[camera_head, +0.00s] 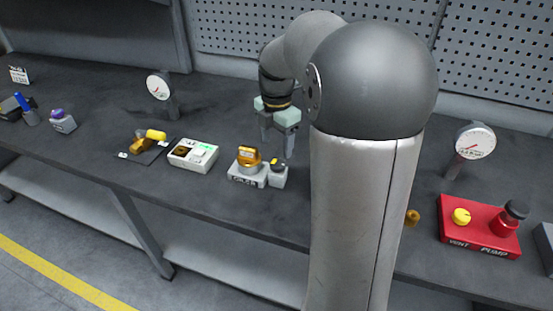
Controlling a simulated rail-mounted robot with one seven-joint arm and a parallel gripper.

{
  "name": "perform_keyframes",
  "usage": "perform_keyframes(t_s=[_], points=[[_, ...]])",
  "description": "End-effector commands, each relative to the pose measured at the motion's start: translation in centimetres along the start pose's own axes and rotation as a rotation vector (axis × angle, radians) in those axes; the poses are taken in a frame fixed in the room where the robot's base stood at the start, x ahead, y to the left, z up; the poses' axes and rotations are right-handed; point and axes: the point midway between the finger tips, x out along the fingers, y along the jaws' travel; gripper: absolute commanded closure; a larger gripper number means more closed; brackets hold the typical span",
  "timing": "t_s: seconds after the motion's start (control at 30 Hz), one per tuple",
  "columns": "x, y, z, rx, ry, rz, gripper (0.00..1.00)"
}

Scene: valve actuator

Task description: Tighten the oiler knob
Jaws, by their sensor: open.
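The oiler knob (249,156) is a squat amber-orange knob on a light grey block (243,180) with dark lettering on its front, too small to read surely. It stands near the front edge of the bench, in the middle of the view. My gripper (278,148) is open, fingers pointing down, above the bench behind and slightly right of the knob. Nothing shows between the fingers, and the gripper looks apart from the knob. My large arm link hides the bench to the right.
A small grey block with a black and yellow top (278,175) stands right beside the oiler block. A gauge (158,87) stands behind; a red pump unit (478,228) is far right.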

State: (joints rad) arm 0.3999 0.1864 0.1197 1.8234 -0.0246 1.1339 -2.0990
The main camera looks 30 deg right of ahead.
Motion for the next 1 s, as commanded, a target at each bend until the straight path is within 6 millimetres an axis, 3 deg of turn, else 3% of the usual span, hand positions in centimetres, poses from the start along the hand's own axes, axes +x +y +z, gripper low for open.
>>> perform_keyframes(t_s=[0.1, 0.3, 0.73, 0.77, 0.9, 1.0], points=[[2.5, -0.1, 0.0, 0.0, 0.002, -0.003, 0.38], [5.4, 0.0, 0.0, 0.0, 0.001, -0.001, 0.38], [6.6, 0.0, 0.0, 0.0, 0.0, 0.001, 0.38], [6.6, 0.0, 0.0, 0.0, 0.0, 0.001, 0.41], [6.6, 0.0, 0.0, 0.0, 0.0, 0.001, 0.8], [6.5, 0.0, 0.0, 0.0, 0.0, 0.001, 0.83]])
